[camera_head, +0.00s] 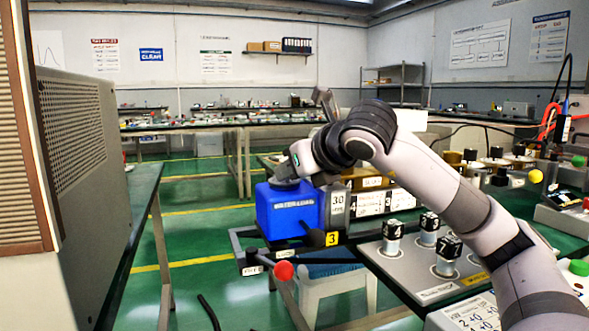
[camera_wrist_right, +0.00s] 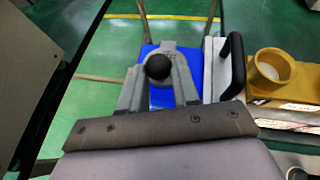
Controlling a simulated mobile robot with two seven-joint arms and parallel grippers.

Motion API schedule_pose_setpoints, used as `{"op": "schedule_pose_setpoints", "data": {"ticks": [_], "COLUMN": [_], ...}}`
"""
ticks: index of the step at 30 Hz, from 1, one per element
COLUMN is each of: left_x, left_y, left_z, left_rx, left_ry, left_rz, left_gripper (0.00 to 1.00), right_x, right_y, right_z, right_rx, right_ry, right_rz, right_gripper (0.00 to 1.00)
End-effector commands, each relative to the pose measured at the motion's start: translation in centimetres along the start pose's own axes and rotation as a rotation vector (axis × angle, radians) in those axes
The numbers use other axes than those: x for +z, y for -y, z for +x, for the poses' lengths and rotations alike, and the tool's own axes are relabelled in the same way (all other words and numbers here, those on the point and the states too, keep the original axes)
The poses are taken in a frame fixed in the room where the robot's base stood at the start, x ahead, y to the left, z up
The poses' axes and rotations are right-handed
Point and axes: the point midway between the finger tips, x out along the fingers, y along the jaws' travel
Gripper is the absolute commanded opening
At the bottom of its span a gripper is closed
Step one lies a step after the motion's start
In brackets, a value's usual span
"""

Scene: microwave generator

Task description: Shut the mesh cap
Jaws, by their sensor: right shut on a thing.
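A blue box (camera_head: 287,210) with printing on its front stands at the near end of the middle bench in the head view. It also shows below the gripper in the wrist view (camera_wrist_right: 163,98). A grey cap with a dotted, mesh-like surface (camera_wrist_right: 168,49) lies over the box top, partly hidden by my fingers. A round black knob (camera_wrist_right: 158,67) stands on it. My right gripper (camera_head: 291,181) is at the box top, with its fingers (camera_wrist_right: 158,75) shut around the knob. I cannot tell whether the cap sits flush. My left gripper is out of view.
A red ball-ended lever (camera_head: 284,271) sticks out in front. Numbered cylinders (camera_head: 393,236) stand on a panel to the right. A large grey cabinet (camera_head: 85,160) fills the left, with green floor between.

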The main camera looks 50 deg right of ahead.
Motion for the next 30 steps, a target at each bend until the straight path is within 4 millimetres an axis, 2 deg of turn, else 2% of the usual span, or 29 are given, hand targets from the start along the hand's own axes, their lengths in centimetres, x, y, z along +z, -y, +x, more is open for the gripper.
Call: {"op": "schedule_pose_setpoints", "data": {"ticks": [1, 7, 8, 9, 10, 20, 30], "left_x": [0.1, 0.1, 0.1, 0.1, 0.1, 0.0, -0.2], "left_y": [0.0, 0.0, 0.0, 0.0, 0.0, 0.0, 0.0], "left_z": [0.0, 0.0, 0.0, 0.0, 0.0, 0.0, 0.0], "left_rx": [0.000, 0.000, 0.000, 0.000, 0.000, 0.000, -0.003], "left_ry": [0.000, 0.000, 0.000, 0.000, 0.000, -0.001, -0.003], "left_rz": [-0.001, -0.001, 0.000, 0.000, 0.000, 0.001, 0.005], "left_gripper": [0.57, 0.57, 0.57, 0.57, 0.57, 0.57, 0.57], "right_x": [-0.9, -0.9, -0.9, -0.9, -0.9, -0.6, -0.3], "right_y": [-0.4, -0.4, -0.4, -0.4, -0.4, -0.2, -0.2], "right_z": [0.5, 0.5, 0.5, 0.5, 0.5, -0.2, -5.5], "right_rx": [0.008, 0.008, 0.008, 0.009, 0.009, 0.003, 0.004], "right_ry": [-0.030, -0.030, -0.030, -0.030, -0.029, -0.021, -0.016], "right_rz": [-0.005, -0.005, -0.005, -0.005, -0.005, -0.003, -0.005], "right_gripper": [0.00, 0.00, 0.37, 0.50, 0.56, 0.56, 0.56]}}
